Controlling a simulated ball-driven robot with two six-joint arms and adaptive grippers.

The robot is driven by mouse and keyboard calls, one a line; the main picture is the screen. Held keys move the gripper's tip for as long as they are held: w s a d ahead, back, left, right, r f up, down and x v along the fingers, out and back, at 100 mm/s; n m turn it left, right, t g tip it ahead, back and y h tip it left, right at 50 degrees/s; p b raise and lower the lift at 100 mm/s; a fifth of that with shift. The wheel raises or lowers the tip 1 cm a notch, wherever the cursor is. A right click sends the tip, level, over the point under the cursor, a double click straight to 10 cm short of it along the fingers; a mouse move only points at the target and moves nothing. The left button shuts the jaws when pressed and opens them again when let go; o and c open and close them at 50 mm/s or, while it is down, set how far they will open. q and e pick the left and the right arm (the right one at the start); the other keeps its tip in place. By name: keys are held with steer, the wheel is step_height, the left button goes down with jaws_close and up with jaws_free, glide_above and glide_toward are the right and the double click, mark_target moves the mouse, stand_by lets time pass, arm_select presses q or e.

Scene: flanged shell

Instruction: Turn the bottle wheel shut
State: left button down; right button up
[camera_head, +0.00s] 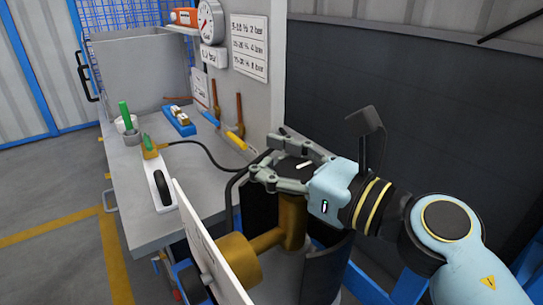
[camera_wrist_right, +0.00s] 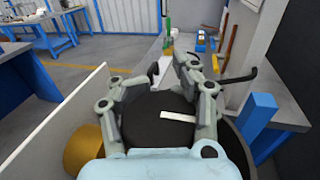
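The bottle wheel (camera_head: 291,166) is a dark round disc with a white bar mark on top. It sits above a brass valve body (camera_head: 291,220). My right gripper (camera_head: 268,153) has its two fingers on either side of the wheel. In the right wrist view, the wheel (camera_wrist_right: 155,119) fills the gap between the fingers of the right gripper (camera_wrist_right: 155,76), which cover its side edges. I cannot tell whether the fingers press on it. The white mark lies nearly crosswise in that view. My left gripper is not in view.
A white panel (camera_head: 205,245) stands left of the brass fitting (camera_head: 238,258). A grey bench (camera_head: 135,205) with a black cable, a blue tool block (camera_head: 180,122) and a green-topped holder (camera_head: 127,118) lies beyond. A grey wall post (camera_head: 258,95) stands close behind the gripper. A dark container surrounds the valve.

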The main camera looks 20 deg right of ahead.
steer(key=o, duration=0.7)
steer(key=shift+o, duration=0.2)
steer(key=v, duration=1.2)
